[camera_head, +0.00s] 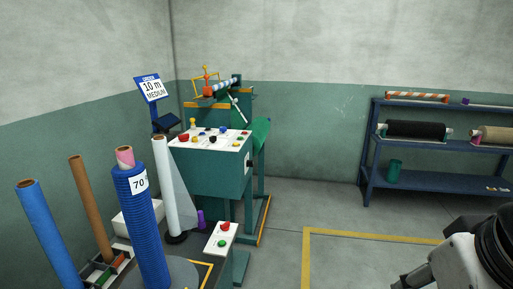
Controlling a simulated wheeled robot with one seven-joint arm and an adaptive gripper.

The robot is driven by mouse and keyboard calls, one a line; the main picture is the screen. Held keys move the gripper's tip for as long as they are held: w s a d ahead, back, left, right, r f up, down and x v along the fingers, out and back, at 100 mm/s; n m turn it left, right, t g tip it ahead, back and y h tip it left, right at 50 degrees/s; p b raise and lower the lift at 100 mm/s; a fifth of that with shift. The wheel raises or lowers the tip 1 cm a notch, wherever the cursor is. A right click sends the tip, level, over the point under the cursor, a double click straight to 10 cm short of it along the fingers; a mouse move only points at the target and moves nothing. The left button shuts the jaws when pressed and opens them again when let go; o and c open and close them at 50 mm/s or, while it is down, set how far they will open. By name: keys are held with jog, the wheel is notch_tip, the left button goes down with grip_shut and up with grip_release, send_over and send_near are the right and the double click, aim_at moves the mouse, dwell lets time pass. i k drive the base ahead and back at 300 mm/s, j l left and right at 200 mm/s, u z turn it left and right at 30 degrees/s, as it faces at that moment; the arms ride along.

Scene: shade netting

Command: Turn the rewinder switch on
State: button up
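The teal rewinder (222,181) stands against the back wall, left of centre. Its sloped white control panel (218,144) carries several small red, blue, yellow and dark controls. A small black knob (248,160) sits on its right side face. Which control is the switch, and its position, are too small to tell. My arm comes in at the bottom right. The grey end part that seems to be my gripper (409,279) is cut off by the lower edge, well apart from the rewinder. Its fingers cannot be made out.
A front stand (221,241) has one red and one green button. Blue, brown and white rolls stand at the left, one labelled 70 (146,227). A sign (152,88) reads 10 m MEDIUM. A blue shelf (425,181) stands right. The yellow-marked floor (345,255) is clear.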

aim_at(184, 137)
jog(key=i+u, duration=0.35)
jog(key=i+l+u, duration=0.15)
jog(key=i+u, duration=0.25)
jog(key=i, duration=0.15)
jog(key=i+l, duration=2.3)
jog(key=l, duration=0.15)
jog(key=i+l+u, duration=0.2)
jog(key=u, duration=0.2)
jog(key=i+l+u, duration=0.15)
jog(key=l+u, duration=0.2)
jog(key=i+l+u, duration=0.1)
jog(key=l+u, duration=0.3)
jog(key=i+j+u, duration=0.2)
jog(key=u, duration=0.2)
jog(key=i+j+u, duration=0.1)
jog(key=i+u, duration=0.15)
jog(key=u, duration=0.2)
